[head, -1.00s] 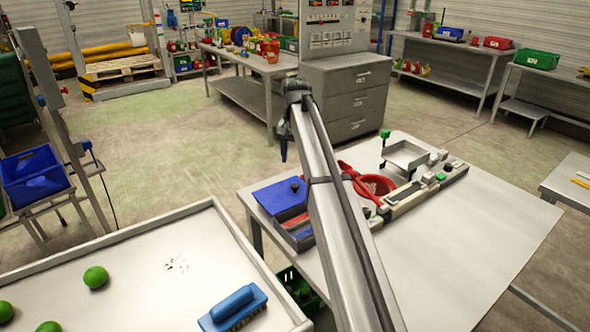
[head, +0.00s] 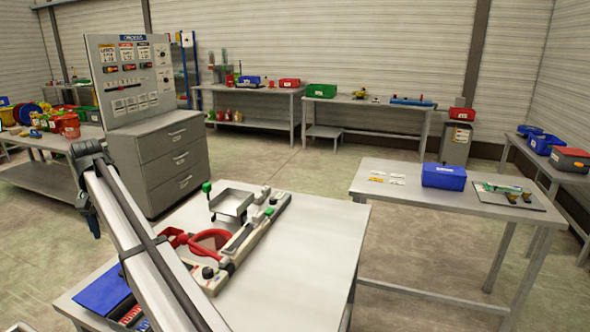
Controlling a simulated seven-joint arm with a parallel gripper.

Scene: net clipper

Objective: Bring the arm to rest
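My arm runs from the bottom edge up toward the left in the head view, long, pale and straight with a dark band around it. At its far end is a dark grey joint. A small dark tip hangs below this joint and appears to be my gripper (head: 94,222). It is in front of the grey drawer cabinet and the floor in the picture, apart from the table top. Its fingers are too small to tell apart, and no held object can be made out.
The near table (head: 310,235) carries a red-handled device (head: 210,243), a metal tray (head: 232,203) and a blue lid (head: 103,290). A drawer cabinet (head: 170,165) stands behind. A side table (head: 400,190) holds a blue bin (head: 443,177). Floor between the tables and back benches is clear.

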